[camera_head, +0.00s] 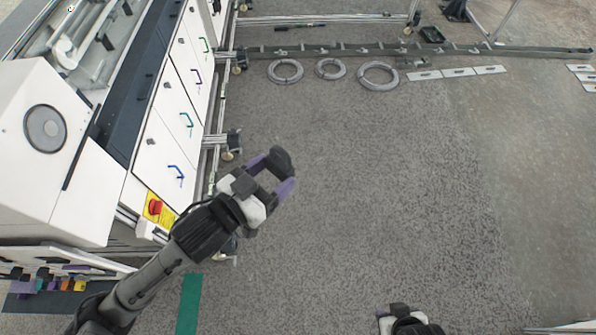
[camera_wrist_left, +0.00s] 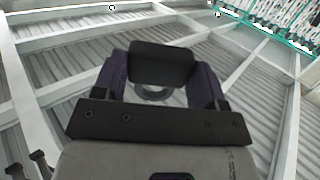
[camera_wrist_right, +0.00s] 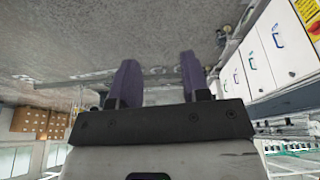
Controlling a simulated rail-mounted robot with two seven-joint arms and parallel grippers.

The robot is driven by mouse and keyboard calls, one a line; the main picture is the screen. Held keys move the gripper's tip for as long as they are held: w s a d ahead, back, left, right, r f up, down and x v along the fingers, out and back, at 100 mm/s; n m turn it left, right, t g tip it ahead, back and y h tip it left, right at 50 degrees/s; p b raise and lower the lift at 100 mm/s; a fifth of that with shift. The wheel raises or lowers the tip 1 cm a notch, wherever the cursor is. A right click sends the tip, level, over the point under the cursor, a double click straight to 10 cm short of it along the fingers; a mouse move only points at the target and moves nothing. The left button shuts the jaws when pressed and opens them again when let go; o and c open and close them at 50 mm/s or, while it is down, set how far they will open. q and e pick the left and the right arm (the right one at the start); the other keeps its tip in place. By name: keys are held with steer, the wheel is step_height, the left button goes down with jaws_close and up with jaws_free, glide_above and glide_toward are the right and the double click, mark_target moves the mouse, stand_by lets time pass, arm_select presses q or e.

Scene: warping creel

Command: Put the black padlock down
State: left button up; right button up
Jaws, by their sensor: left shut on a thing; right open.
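The black padlock (camera_head: 281,160) is held between the purple fingertips of my left gripper (camera_head: 273,173), above the grey floor and to the right of the white cabinet. In the left wrist view the black padlock (camera_wrist_left: 162,65) fills the gap between the fingers, and a grey curved ring shows just below its body. My left gripper is shut on it. My right gripper (camera_wrist_right: 158,78) is open and empty in the right wrist view, with its two purple fingers apart. In the head view only part of the right gripper shows at the bottom edge.
The white cabinet (camera_head: 165,140) has coloured handles and a red button on a yellow plate (camera_head: 155,207). A rack with several small coloured items (camera_head: 60,285) is at lower left. Grey rings (camera_head: 378,76) and flat plates (camera_head: 458,72) lie at the back. The middle floor is clear.

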steer(key=w+r+n+t, duration=0.2)
steer(key=w+r+t, duration=0.3)
steer(key=w+r, duration=1)
steer(key=n+t+y, duration=0.2)
steer(key=n+y, duration=0.4)
steer(key=y, duration=0.8)
glide_toward(284, 156)
steer(key=x, duration=1.2)
steer(key=shift+w+a, duration=0.15)
steer(key=shift+a, duration=0.05)
